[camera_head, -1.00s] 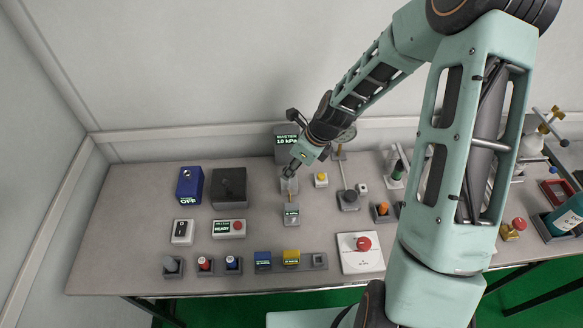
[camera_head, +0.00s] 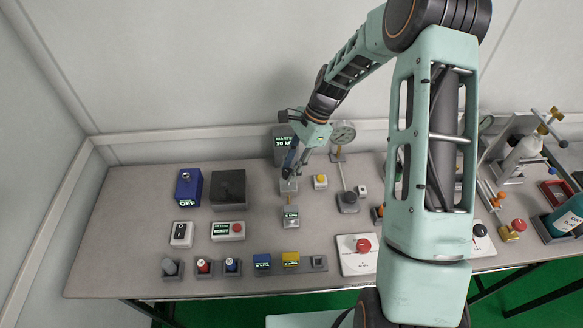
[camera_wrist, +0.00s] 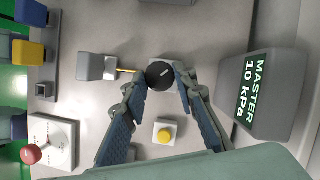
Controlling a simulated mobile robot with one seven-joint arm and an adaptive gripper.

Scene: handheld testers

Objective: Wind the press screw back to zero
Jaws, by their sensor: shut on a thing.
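The press screw's round black knob (camera_wrist: 160,74), with a white mark on its top, is between my fingertips in the wrist view. My gripper (camera_wrist: 163,72) is shut on it, one finger on each side. A brass rod (camera_wrist: 127,71) runs from beside the knob to a small grey box (camera_wrist: 97,67). That box (camera_head: 291,217) shows a lit display in the head view, too small to read surely. The grey master block (camera_wrist: 265,92) reads "MASTER 10 kPa".
A yellow button box (camera_head: 320,181) and a dial gauge on a stand (camera_head: 342,133) are close on the right. A blue box (camera_head: 189,187) and a dark block (camera_head: 229,187) stand left. A red button plate (camera_head: 360,253) is at the front. Bare table lies left of the press.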

